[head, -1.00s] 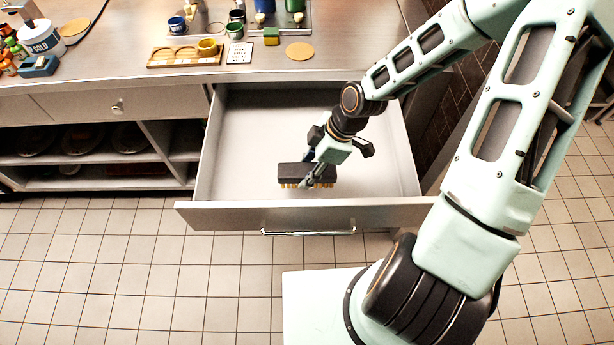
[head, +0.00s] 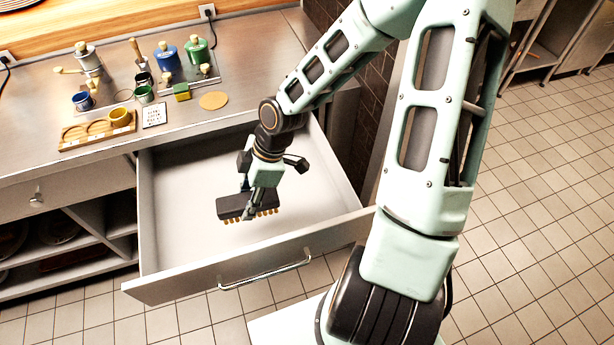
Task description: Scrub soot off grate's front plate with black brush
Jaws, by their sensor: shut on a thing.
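The black brush (head: 233,206) has a dark block body and tan bristles pointing down. My gripper (head: 248,207) is shut on it and holds it over the open drawer (head: 175,225). The brush looks level. I cannot tell whether its bristles touch the drawer floor or hang just above it. The drawer is pulled out and holds nothing else that I can see. The grate and its front plate are not clearly seen in this view.
Tiled floor lies clear at right.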

